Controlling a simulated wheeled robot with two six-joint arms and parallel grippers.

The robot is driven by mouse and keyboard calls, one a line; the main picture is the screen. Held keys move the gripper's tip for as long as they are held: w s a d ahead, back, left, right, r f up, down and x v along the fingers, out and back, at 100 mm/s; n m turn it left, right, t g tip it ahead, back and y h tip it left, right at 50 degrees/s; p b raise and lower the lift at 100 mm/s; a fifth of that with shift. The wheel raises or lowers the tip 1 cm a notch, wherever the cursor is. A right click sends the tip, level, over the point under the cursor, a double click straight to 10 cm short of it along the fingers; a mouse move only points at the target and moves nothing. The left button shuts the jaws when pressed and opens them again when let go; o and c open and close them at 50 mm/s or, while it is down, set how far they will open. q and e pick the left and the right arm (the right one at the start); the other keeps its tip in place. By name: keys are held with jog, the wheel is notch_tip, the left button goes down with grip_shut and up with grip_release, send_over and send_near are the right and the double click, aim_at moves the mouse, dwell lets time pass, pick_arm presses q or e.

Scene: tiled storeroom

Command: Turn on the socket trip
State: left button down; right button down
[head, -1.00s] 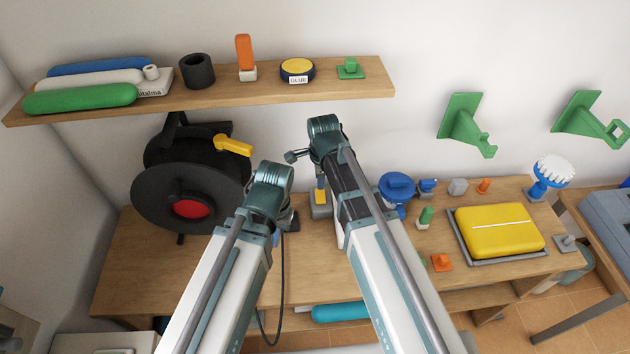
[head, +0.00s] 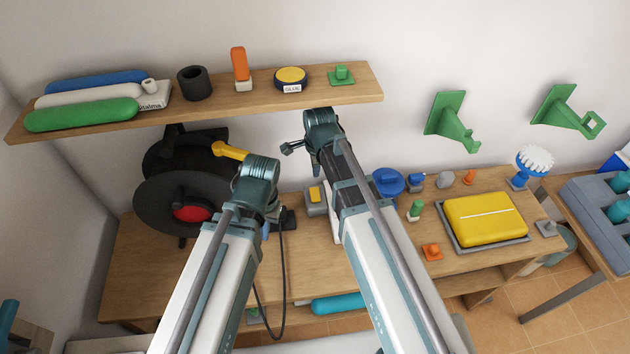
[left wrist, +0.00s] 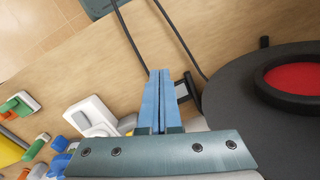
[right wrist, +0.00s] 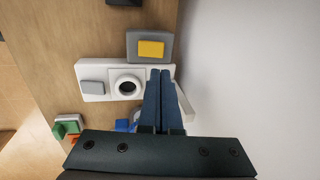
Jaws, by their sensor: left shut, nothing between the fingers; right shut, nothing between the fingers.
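A white socket strip (right wrist: 96,93) lies on the wooden bench in the right wrist view, with a round dark socket and a grey rocker switch (right wrist: 93,87) on its top. I cannot tell the switch's position. In the left wrist view the strip (left wrist: 92,113) shows at the lower left. In the head view my right arm hides most of it. My right gripper (right wrist: 160,74) is shut and empty, with its tips beside the round socket. My left gripper (left wrist: 159,74) is shut and empty over the bench, between the strip and the cable reel; in the head view its fingers are mostly hidden.
A grey box with a yellow button (right wrist: 150,48) sits beside the strip. A black cable reel (head: 160,205) stands at the left. A black cable (head: 258,312) loops over the bench front. A yellow case (head: 485,217) lies at the right. A shelf (head: 215,105) hangs above.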

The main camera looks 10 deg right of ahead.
aim_at(315, 190)
pick_arm(q)
jog(key=shift+f, duration=0.1)
pick_arm(e)
jog(key=shift+f, duration=0.1)
